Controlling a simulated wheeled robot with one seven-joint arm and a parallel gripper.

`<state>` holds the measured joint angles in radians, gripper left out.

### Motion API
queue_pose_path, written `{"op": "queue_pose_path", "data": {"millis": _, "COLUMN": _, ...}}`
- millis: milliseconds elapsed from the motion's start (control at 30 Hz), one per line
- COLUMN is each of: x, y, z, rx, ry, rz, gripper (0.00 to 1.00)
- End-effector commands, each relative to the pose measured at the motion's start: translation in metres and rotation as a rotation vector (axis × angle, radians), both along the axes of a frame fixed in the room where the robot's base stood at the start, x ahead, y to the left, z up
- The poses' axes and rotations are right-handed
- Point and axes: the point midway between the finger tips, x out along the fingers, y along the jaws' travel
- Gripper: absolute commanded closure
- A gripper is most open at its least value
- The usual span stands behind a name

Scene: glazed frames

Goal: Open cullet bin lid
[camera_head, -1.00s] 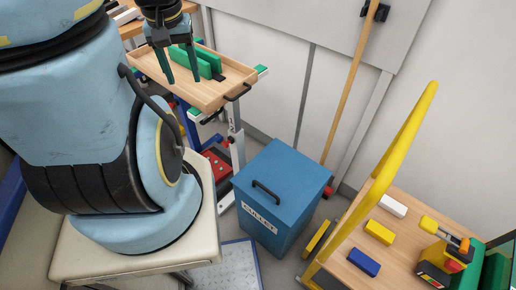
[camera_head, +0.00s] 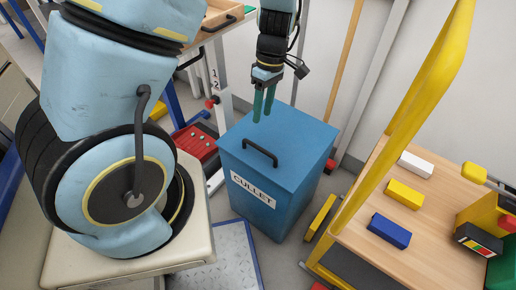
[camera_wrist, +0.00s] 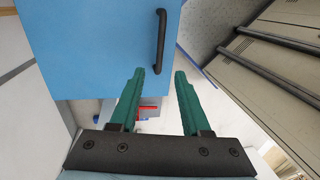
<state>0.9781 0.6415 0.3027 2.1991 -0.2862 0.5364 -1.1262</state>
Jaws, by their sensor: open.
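The blue cullet bin (camera_head: 262,205) stands on the floor with a white CULLET label on its front. Its flat blue lid (camera_head: 295,145) is closed, with a black bar handle (camera_head: 260,152) near the front edge. My gripper (camera_head: 263,108) hangs above the lid, fingers pointing down, open and empty. In the head view its green fingertips appear above and behind the handle, apart from it.
A yellow-railed cart (camera_head: 352,245) with coloured blocks on its wooden top stands right of the bin. A worktable with a wooden tray (camera_head: 215,14) is behind left, and a red box (camera_head: 195,142) sits low beside the bin. A broom handle (camera_head: 345,60) leans on the wall.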

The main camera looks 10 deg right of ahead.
Motion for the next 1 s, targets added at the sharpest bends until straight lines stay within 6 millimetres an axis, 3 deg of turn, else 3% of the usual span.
{"op": "queue_pose_path", "data": {"millis": 167, "x": -0.003, "y": 0.003, "z": -0.019, "rx": 0.005, "ry": 0.002, "rz": 0.005, "gripper": 0.53}}
{"op": "queue_pose_path", "data": {"millis": 600, "x": -0.012, "y": 0.015, "z": -0.092, "rx": 0.004, "ry": 0.003, "rz": 0.003, "gripper": 0.53}}
{"op": "queue_pose_path", "data": {"millis": 1000, "x": -0.013, "y": 0.016, "z": -0.105, "rx": 0.002, "ry": 0.000, "rz": 0.002, "gripper": 0.53}}
